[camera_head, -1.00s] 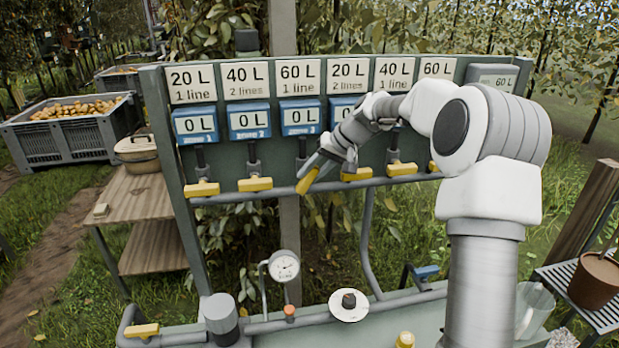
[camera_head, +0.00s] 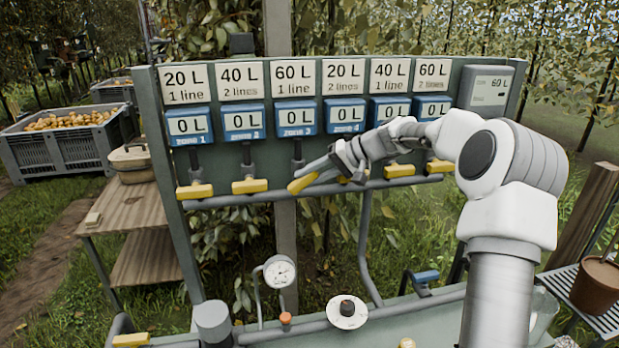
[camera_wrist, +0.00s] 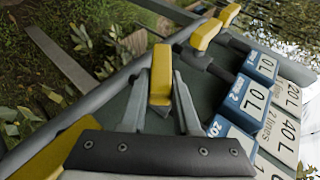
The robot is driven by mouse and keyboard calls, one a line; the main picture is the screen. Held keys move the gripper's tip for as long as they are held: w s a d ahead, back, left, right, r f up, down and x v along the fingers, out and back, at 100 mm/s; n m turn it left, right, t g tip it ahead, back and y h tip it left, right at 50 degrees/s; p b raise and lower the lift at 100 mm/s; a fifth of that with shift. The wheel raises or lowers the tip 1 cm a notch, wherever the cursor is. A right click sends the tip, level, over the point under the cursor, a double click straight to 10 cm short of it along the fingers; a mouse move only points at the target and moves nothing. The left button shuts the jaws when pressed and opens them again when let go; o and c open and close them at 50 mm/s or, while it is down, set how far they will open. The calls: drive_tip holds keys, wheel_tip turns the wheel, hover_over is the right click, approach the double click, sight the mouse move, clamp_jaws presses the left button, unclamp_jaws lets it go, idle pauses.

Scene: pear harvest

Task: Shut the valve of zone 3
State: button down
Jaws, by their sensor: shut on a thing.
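The zone 3 valve handle (camera_head: 302,183) is a yellow bar on the grey pipe, below the blue zone 3 meter (camera_head: 296,118), which reads 0 L. In the head view its left end tilts a little down, and my gripper hides its right part. My gripper (camera_head: 316,174) reaches it from the right. In the wrist view the yellow handle (camera_wrist: 160,75) lies between the two grey fingers of my gripper (camera_wrist: 160,95), which are shut on it. The sign (camera_head: 294,75) above reads 60 L, 1 line.
The zone 2 handle (camera_head: 249,186) and zone 1 handle (camera_head: 194,191) lie along the pipe to the left. The zone 4 handle is mostly hidden behind my gripper; the zone 5 handle (camera_head: 399,170) is to the right. A gauge (camera_head: 280,271) stands below.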

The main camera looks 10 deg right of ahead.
drive_tip(key=c, duration=0.6)
unclamp_jaws()
drive_tip(key=shift+c, duration=0.2)
drive_tip(key=v, duration=1.7)
drive_tip(key=shift+s, duration=0.2)
drive_tip(key=shift+d+r, duration=0.1)
